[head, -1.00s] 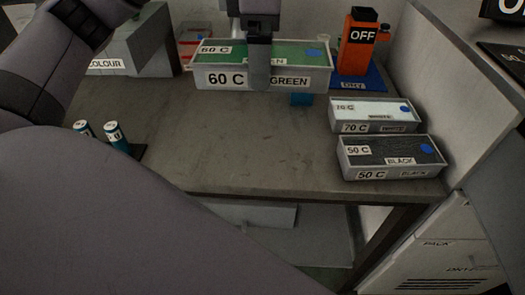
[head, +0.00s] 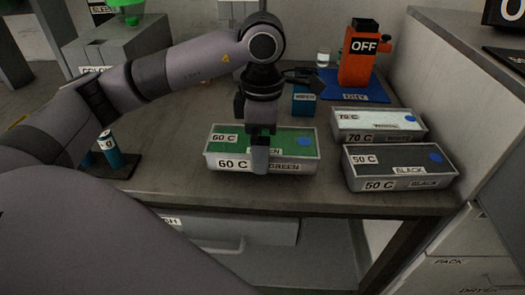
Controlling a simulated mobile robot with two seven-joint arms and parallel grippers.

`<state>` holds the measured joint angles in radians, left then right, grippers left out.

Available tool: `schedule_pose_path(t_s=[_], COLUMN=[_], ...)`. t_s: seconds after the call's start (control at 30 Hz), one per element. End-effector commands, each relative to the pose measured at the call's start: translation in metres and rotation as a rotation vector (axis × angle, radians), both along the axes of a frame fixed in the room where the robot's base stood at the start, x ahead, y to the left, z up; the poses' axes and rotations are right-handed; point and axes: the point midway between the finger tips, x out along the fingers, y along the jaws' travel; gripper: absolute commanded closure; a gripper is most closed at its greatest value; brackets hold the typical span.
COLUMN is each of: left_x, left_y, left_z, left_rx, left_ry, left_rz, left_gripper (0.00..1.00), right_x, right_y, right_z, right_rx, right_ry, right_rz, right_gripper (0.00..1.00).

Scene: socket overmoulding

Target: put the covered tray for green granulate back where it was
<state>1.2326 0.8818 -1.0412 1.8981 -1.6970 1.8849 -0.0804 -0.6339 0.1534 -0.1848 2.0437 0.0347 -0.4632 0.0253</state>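The green granulate tray (head: 220,162), labelled 60 C and GREEN, is at the middle of the table near its front edge, left of the other two trays. Its top shows green with a blue dot; I cannot make out a separate cover. My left gripper (head: 259,158) comes down over the tray's middle, one finger in front of its front wall. The other finger is hidden behind the hand, so its grip is not clear. Whether the tray rests fully on the table is hard to tell. My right gripper is not in view.
A white tray (head: 378,123) marked 70 C and a black tray (head: 398,168) marked 50 C stand at the right. An orange unit marked OFF (head: 358,60) stands on a blue mat (head: 350,92) behind them. Blue-green cylinders (head: 113,153) stand at the left.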

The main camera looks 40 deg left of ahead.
Motion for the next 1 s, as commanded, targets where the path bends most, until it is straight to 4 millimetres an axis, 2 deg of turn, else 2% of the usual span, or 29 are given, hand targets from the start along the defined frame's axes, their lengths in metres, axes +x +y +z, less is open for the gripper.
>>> schedule_pose_path(t_s=[0.03, 0.13, 0.5, 0.53, 0.87, 1.0], left_x=[0.0, 0.0, 0.0, 0.0, 0.0, 0.001], left_y=[0.0, 0.0, 0.0, 0.0, 0.0, 0.0], left_z=[-0.01, -0.021, -0.026, -0.026, -0.021, -0.002], left_rx=[0.0, -0.001, -0.001, 0.0, 0.0, -0.001], left_ry=[0.002, -0.001, -0.002, 0.0, 0.0, -0.003], left_rz=[0.0, 0.0, -0.001, -0.001, -0.001, -0.001], left_gripper=[0.65, 0.65, 0.65, 0.0, 0.0, 0.0], right_x=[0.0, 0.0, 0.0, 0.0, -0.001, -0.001], right_y=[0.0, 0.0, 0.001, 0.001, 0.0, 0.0], right_z=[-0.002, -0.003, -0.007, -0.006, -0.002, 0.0], right_rx=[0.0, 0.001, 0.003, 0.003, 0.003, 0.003], right_ry=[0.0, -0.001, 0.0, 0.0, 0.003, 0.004], right_rz=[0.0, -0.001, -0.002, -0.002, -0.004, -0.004], right_gripper=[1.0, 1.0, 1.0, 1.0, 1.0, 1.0])
